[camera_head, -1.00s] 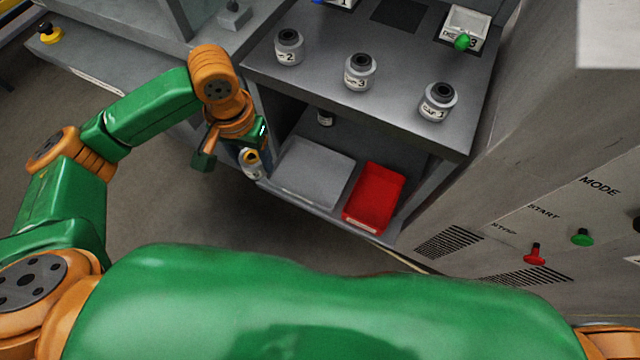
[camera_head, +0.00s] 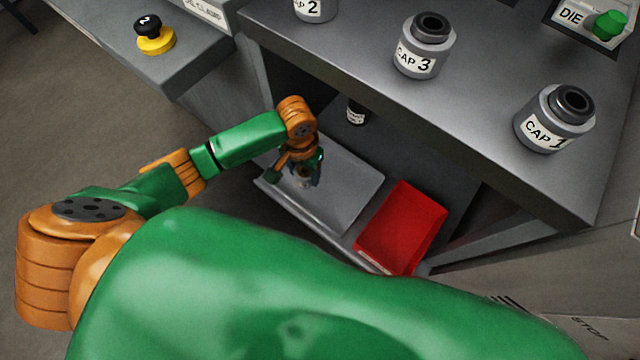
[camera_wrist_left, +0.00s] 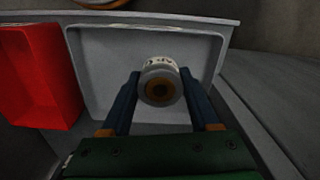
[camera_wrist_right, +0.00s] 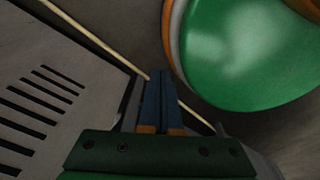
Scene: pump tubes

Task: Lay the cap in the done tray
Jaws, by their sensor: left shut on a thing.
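My left gripper (camera_head: 308,178) is shut on a cap (camera_wrist_left: 160,82), a round grey piece with a white label and a brown-ringed hole in its end. The cap is over the grey tray (camera_head: 348,190) in the head view, near its left side. In the left wrist view the cap sits between the fingertips, with the grey tray (camera_wrist_left: 100,65) behind it. I cannot tell whether it touches the tray floor. The grey tray looks empty otherwise; no label on it is readable. My right gripper (camera_wrist_right: 161,78) has its fingers together and empty, away from the trays.
A red tray (camera_head: 402,228) stands right beside the grey tray on the low shelf. The bench above holds CAP 2 (camera_head: 315,8), CAP 3 (camera_head: 420,58) and CAP 1 (camera_head: 545,130). A small dark-topped bottle (camera_head: 356,112) stands behind the grey tray, under the bench.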

